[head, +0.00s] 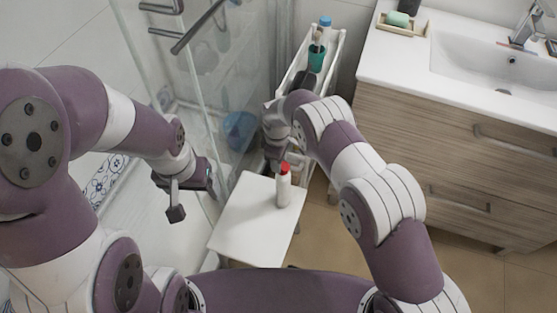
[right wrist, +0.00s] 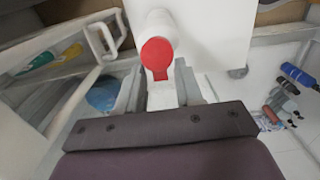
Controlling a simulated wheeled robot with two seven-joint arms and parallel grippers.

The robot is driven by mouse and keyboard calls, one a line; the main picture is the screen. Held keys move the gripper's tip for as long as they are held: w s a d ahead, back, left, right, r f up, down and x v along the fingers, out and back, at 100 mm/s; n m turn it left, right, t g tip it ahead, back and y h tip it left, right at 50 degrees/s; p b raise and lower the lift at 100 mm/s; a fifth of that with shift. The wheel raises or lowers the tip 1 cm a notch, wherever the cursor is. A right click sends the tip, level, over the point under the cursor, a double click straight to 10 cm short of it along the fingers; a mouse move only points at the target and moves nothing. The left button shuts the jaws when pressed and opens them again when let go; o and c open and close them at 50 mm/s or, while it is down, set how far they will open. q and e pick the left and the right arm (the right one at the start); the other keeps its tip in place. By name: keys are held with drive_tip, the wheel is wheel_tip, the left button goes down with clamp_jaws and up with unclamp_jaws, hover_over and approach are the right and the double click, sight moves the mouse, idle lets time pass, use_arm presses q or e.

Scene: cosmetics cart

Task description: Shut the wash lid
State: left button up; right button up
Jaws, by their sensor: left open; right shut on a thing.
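The wash is a white bottle (head: 283,190) standing upright on a white stool top (head: 240,225). Its red lid (head: 284,168) is at the top. In the right wrist view the lid (right wrist: 158,52) is a red disc with a small tab pointing toward my fingers; I cannot tell how far it is shut. My right gripper (head: 278,158) is at the top of the bottle, its fingers (right wrist: 158,80) on both sides of the lid's tab and shut on the lid. My left gripper (head: 172,197) is open and empty, left of the stool.
A glass shower panel (head: 190,90) rises behind the left gripper. A wooden vanity (head: 450,140) with a white sink stands at right.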

drive_tip(key=shift+a+f+h+b, duration=0.15)
drive_tip(key=shift+f+h+b, duration=0.15)
drive_tip(key=shift+f+b, duration=0.3)
drive_tip(key=shift+r, duration=0.35)
drive_tip(key=o, duration=1)
use_arm(q)
wheel_tip(320, 180, down, 2)
drive_tip(key=shift+f, duration=0.2)
use_arm(e)
drive_tip(key=shift+o, duration=0.2)
drive_tip(key=shift+r, duration=0.1)
